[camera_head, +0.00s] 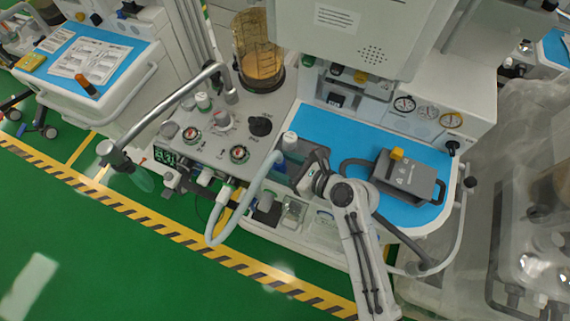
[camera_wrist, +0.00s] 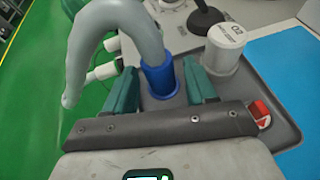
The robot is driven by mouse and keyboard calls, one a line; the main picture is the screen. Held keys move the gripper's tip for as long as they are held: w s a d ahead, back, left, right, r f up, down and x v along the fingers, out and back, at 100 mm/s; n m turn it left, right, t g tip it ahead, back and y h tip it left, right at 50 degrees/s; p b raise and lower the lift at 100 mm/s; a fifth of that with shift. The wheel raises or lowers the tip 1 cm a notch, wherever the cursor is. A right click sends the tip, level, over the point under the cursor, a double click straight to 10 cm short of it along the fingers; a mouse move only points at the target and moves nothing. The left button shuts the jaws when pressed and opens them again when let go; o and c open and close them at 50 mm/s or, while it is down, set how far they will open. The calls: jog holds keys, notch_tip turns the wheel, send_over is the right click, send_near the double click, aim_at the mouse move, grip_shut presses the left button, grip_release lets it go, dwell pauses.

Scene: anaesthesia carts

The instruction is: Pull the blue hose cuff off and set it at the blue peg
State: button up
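In the head view the pale hose (camera_head: 259,184) loops down from beside my gripper (camera_head: 297,174), which hides most of the cuff there. I cannot make out a blue peg in either view.
A white cylinder marked O2 (camera_wrist: 225,48) stands close right of the fingers. A red-and-white part (camera_wrist: 260,112) is on the block. A grey device (camera_head: 405,178) lies on the blue mat (camera_head: 335,128) to the right. Knobs and a black lever (camera_head: 260,125) stand to the left.

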jog(key=shift+o, duration=0.4)
jog(key=b+v, duration=0.1)
jog(key=v, duration=0.9)
jog(key=shift+s+d+r, duration=0.2)
jog(key=shift+d, duration=0.1)
